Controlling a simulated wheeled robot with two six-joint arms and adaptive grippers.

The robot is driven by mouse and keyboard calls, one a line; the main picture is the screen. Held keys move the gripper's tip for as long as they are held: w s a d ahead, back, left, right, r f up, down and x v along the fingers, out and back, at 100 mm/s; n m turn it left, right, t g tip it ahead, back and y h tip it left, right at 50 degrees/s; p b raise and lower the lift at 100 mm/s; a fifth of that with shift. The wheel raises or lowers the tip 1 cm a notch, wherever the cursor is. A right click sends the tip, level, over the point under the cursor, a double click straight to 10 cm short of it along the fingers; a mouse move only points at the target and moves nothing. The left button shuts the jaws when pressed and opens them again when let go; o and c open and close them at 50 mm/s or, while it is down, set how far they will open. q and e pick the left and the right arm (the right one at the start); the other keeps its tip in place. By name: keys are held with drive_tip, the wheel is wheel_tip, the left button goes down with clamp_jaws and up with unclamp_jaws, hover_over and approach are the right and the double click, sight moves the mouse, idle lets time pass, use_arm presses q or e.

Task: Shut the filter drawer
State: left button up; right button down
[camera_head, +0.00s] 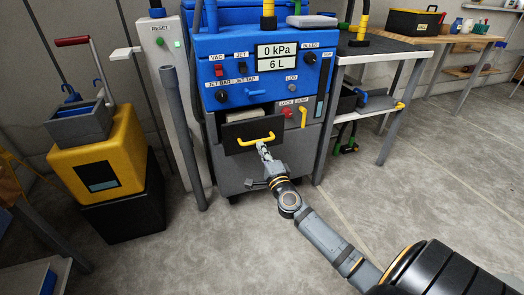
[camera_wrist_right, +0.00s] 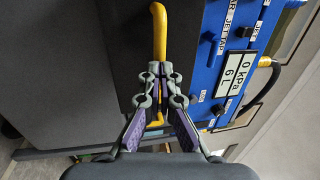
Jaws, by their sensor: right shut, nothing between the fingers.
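The filter drawer has a black front (camera_head: 235,137) with a yellow bar handle (camera_head: 264,138). It stands pulled out of the blue and grey machine, and a pale item (camera_head: 243,116) shows inside behind its front. My right gripper (camera_head: 262,148) is shut and empty, with its fingertips at the handle, in front of the drawer face. In the right wrist view the closed fingertips (camera_wrist_right: 158,70) overlap the yellow handle (camera_wrist_right: 159,30); I cannot tell whether they touch it. My left gripper is not in view.
The blue control panel (camera_head: 232,72) is above the drawer, with red lock and dump controls (camera_head: 286,114) to its right. A grey pipe (camera_head: 182,135) and a yellow unit (camera_head: 100,160) stand to the left. A workbench (camera_head: 385,50) is at right. The floor in front is clear.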

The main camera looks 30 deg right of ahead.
sight(255, 137)
drive_tip(key=x, duration=0.3)
drive_tip(key=f+x, duration=0.1)
drive_tip(key=x, duration=0.4)
drive_tip(key=shift+w+d+f+b, duration=0.15)
drive_tip(key=shift+w+f+b, duration=0.15)
drive_tip(key=shift+w+b, duration=0.15)
drive_tip(key=shift+w+r, duration=0.1)
drive_tip(key=shift+r, duration=0.15)
